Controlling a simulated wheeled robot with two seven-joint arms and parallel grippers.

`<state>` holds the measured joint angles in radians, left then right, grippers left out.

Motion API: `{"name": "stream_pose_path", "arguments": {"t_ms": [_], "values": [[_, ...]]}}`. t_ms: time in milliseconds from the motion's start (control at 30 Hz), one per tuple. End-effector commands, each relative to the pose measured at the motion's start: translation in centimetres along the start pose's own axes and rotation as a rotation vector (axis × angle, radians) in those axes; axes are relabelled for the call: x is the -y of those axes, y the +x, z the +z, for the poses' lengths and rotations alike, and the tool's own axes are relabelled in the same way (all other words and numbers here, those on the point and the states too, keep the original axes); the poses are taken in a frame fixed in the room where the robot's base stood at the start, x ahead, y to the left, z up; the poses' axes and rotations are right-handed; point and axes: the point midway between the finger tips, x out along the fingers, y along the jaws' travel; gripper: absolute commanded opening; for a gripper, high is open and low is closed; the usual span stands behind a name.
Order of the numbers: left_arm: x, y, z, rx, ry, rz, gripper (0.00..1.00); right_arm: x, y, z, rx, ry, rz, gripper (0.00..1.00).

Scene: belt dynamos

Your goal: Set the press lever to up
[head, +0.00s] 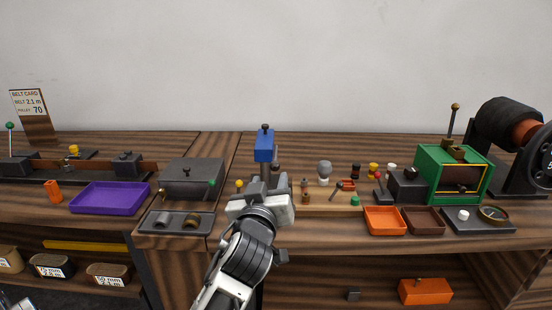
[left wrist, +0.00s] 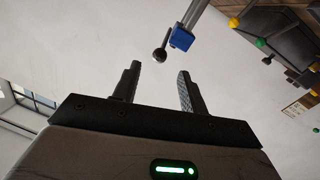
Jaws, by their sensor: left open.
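The blue press head (head: 265,148) stands on a grey post behind my left gripper, with a dark knob (head: 265,127) on top. In the left wrist view the blue block (left wrist: 181,39) and its grey post (left wrist: 197,14) are beyond the fingers. A dark ball-ended lever (left wrist: 160,56) there lines up with the gap between the fingertips; no contact shows. My left gripper (head: 267,182) is in front of the press and hides its lower part. In the left wrist view its fingers (left wrist: 160,70) are apart with nothing between them.
A dark box (head: 192,177) with a green-knobbed lever (head: 211,185) stands left of the gripper. Small parts, an orange tray (head: 384,220) and a green machine (head: 430,172) with an upright lever (head: 453,119) are to the right. A purple tray (head: 110,198) is at the left.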

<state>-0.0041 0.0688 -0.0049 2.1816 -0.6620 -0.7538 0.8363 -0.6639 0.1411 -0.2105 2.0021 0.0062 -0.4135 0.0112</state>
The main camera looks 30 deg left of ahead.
Motion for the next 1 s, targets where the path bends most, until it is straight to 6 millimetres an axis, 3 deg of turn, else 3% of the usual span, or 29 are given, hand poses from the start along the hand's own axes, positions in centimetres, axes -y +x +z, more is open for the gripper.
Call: {"name": "stream_pose_path", "arguments": {"t_ms": [200,400,600,867,900,1000], "values": [[0.0,4.9,-0.2,0.000,0.004,0.000,0.43,-0.4,-0.3,-0.9,-0.009,-0.005,0.008,0.41],[-0.1,8.1,-0.1,0.001,0.003,0.002,0.43,-0.6,-0.4,-1.1,-0.008,-0.006,0.013,0.41],[-0.1,9.4,0.0,0.001,0.002,0.002,0.43,-0.7,-0.5,-1.0,-0.005,-0.006,0.014,0.41],[-0.1,9.5,0.1,0.002,0.001,0.002,0.43,-0.6,-0.4,-0.9,-0.004,-0.003,0.014,0.41],[-0.1,9.5,0.1,0.002,0.001,0.002,0.40,-0.6,-0.4,-0.9,-0.004,-0.003,0.014,0.41],[-0.1,9.5,0.1,0.002,0.001,0.002,0.12,-0.5,-0.5,-0.9,-0.003,-0.002,0.013,0.41]]}}
